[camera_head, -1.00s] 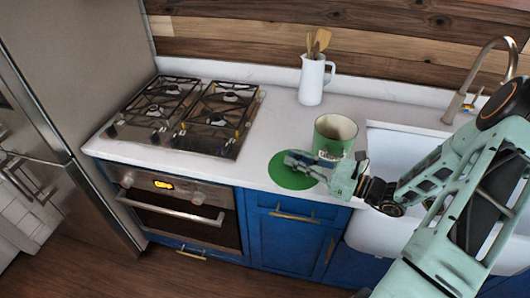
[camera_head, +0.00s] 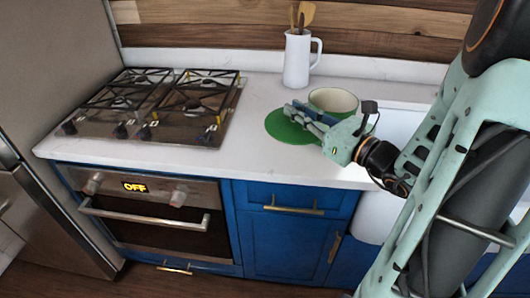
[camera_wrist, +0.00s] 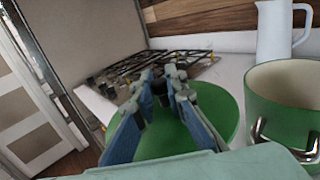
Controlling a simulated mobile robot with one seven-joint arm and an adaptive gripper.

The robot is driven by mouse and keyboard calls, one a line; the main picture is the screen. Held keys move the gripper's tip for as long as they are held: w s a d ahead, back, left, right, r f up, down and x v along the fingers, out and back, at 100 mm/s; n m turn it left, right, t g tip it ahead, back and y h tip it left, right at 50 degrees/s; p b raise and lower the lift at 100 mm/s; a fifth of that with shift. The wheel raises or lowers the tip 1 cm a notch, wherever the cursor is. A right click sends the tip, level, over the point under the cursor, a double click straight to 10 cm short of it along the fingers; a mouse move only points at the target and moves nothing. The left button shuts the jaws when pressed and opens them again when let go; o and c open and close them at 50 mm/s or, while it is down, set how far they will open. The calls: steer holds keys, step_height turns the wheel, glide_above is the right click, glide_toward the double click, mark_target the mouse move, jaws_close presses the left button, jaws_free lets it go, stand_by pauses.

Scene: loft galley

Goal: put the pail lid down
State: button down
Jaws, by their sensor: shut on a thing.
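The pail lid, a flat green disc (camera_head: 288,127), lies level at or just above the white counter, left of the pail; I cannot tell whether it touches. The green pail (camera_head: 335,101), cream inside, stands open beside it. My gripper (camera_head: 298,113) reaches in from the right, over the lid. In the wrist view, the fingertips (camera_wrist: 168,88) are close together above the middle of the lid (camera_wrist: 222,108), shut on it; the gripped part is mostly hidden by the fingers. The pail also shows at the right of the wrist view (camera_wrist: 282,95), with its metal handle fitting.
A white jug (camera_head: 297,60) with wooden utensils stands behind the pail. A gas hob (camera_head: 165,105) is to the left, with bare counter (camera_head: 240,140) between it and the lid. The sink (camera_head: 397,125) is at the right. The counter's front edge runs above blue cabinets.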

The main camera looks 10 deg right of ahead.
mark_target(277, 109)
steer(key=shift+s+d+r+h, duration=0.1)
steer(key=shift+h, duration=0.2)
steer(key=w+a+f, duration=0.1)
steer(key=w, duration=0.1)
steer(key=w+a+f, duration=0.1)
steer(key=w, duration=0.2)
steer(key=w+a+f+b, duration=0.1)
steer(key=w, duration=0.1)
steer(key=shift+w+a+f, duration=0.3)
steer(key=shift+w+f, duration=0.05)
steer(key=shift+f, duration=0.05)
steer(key=w+f, duration=0.1)
steer(key=f, duration=0.1)
steer(key=w+a+f, duration=0.1)
steer(key=w+f, duration=0.1)
steer(key=w+a+f+b, duration=0.1)
steer(key=w+f, duration=0.1)
steer(key=shift+f, duration=1.55)
steer(key=shift+f+b, duration=0.55)
steer(key=c, duration=2)
jaws_free()
steer(key=shift+s+f, duration=0.1)
steer(key=shift+f, duration=0.05)
